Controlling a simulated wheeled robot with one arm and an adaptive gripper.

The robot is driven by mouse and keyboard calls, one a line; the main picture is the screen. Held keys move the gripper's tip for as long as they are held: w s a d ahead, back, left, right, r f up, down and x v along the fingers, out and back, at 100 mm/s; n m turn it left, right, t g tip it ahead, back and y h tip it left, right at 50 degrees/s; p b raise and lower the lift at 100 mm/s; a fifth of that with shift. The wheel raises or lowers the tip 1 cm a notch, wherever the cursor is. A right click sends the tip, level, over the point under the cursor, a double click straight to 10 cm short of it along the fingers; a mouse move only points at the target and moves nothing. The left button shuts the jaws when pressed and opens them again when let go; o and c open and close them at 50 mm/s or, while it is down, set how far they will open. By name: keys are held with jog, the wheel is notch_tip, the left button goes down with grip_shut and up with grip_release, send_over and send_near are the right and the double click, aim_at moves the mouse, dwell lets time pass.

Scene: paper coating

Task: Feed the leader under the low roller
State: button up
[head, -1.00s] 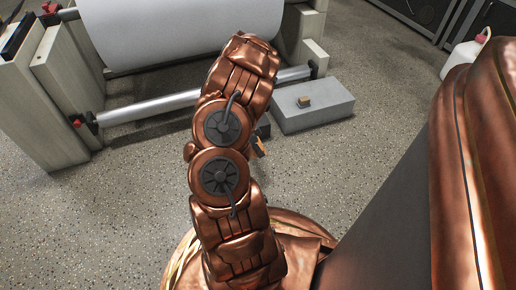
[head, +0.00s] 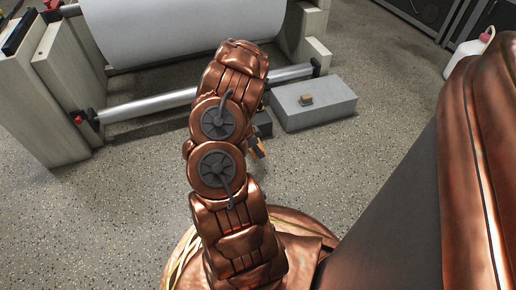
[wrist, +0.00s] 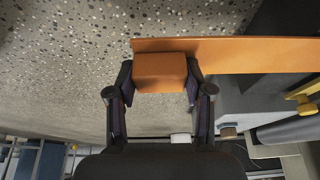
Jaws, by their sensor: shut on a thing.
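The leader is an orange strip (wrist: 255,54) that runs to the right from an orange block-like end (wrist: 160,72) in the wrist view. My gripper (wrist: 160,82) is shut on that end, one finger on each side. In the head view my arm hides most of the gripper; a small orange-brown piece (head: 258,149) shows at its right edge. The low roller (head: 150,104) is a silver bar across the front of the machine. My arm crosses in front of its right part. In the head view, the strip's far end is hidden.
A grey box (head: 325,108) with a small brown block (head: 306,99) on it stands at the roller's right end. A large white paper roll (head: 180,30) hangs above. A white jug (head: 466,56) stands at far right. Speckled floor is clear at left.

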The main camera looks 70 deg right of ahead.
jog(key=shift+w+d+r+p, duration=0.1)
jog(key=shift+w+p, duration=0.05)
jog(key=shift+p, duration=0.15)
jog(key=shift+w+d+p, duration=1.25)
jog(key=shift+d+p, duration=0.15)
jog(key=shift+p, duration=0.4)
jog(key=shift+w+d, duration=0.25)
jog(key=shift+d, duration=0.05)
jog(key=shift+w+d, duration=0.1)
jog(key=shift+d, duration=0.05)
jog(key=shift+w+d+f+b, duration=0.2)
jog(key=shift+w+d+b, duration=1.3)
jog(key=shift+d, duration=0.15)
jog(key=shift+w, duration=0.1)
jog(key=shift+d, duration=0.2)
